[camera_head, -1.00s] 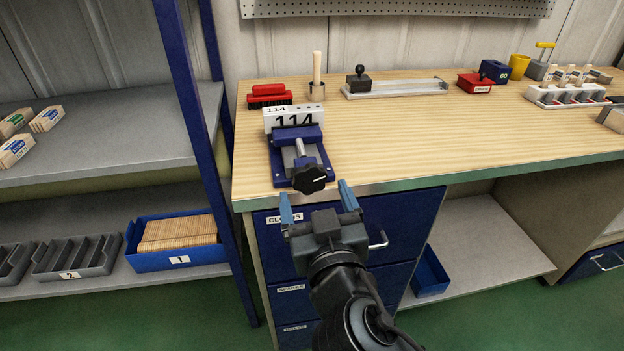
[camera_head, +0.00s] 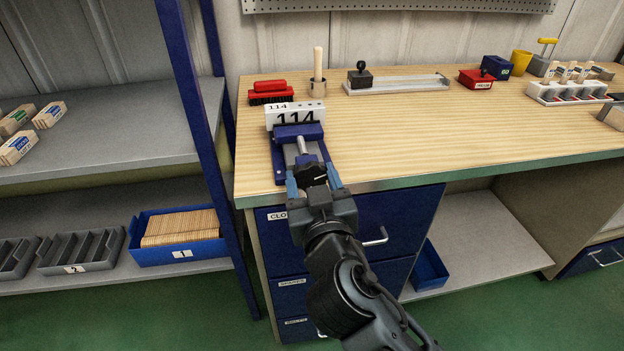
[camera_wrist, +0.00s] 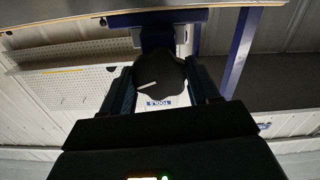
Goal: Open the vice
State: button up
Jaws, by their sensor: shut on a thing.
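The blue vice (camera_head: 283,163) stands at the front left of the wooden workbench. A white block marked 114 (camera_head: 296,117) sits in its jaws. The vice's black round knob (camera_head: 310,171) faces the front edge. My gripper (camera_head: 313,180) is at the knob, with one finger on each side, shut on it. In the wrist view the dark knob (camera_wrist: 160,77) with a pale line shows between my two fingers. My gripper and wrist hide part of the knob in the head view.
Blue drawers (camera_head: 400,215) with a handle lie below the bench edge. A blue shelf post (camera_head: 190,90) stands left.

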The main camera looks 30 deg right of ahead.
jog(key=c, duration=0.4)
jog(key=n, duration=0.3)
jog(key=shift+p, duration=0.3)
jog(key=n+p, duration=0.1)
jog(key=n, duration=0.2)
jog(key=shift+n, duration=0.4)
jog(key=n+p, duration=0.1)
jog(key=n, duration=0.3)
jog(key=shift+p, duration=0.4)
jog(key=shift+f+n+p, duration=0.1)
jog(key=shift+n+p, duration=0.45)
jog(key=shift+n, duration=1.05)
